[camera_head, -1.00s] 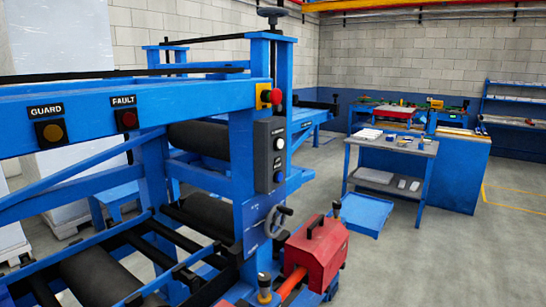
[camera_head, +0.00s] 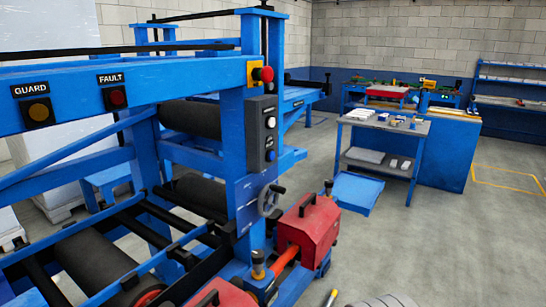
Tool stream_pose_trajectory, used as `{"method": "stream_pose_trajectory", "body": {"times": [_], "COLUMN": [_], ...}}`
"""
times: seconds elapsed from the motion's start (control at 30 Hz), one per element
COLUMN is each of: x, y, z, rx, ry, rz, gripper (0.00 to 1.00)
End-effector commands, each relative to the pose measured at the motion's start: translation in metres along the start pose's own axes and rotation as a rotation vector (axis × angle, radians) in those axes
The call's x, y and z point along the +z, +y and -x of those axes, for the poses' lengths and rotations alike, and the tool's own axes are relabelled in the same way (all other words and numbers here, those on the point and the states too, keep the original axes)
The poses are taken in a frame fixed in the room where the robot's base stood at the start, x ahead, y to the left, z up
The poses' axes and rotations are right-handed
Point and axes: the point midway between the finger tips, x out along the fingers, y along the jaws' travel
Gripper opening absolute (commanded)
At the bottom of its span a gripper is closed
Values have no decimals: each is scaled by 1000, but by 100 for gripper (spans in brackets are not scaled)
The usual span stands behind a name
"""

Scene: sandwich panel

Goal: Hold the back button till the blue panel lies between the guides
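A blue roller machine (camera_head: 232,130) fills the left half of the view. A grey control box (camera_head: 262,136) is fixed to its near upright. The box has a pale button (camera_head: 271,122), a dark control (camera_head: 270,140) and a blue button (camera_head: 271,156). Their labels are too small to read, so I cannot tell which is the back button. I cannot make out a blue panel lying between guides on the rollers. Frame beams hide part of the roller bed. My gripper is not in view.
A red emergency stop (camera_head: 266,74) sits above the box. A handwheel (camera_head: 270,200) and a red housing (camera_head: 308,228) stand low on the machine. A workbench (camera_head: 385,125) stands to the right, with a low blue platform (camera_head: 357,193) beside it. Floor at right is clear.

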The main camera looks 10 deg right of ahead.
Motion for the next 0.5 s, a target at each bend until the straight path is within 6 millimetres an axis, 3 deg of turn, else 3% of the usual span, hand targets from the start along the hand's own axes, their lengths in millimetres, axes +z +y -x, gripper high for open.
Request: {"method": "stream_pose_trajectory", "body": {"times": [0.07, 0.1, 0.23, 0.5], "x": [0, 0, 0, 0], "y": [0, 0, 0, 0], "z": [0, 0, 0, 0], "rx": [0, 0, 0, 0], "ry": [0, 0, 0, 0], "rz": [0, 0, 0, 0], "gripper": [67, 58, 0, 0]}}
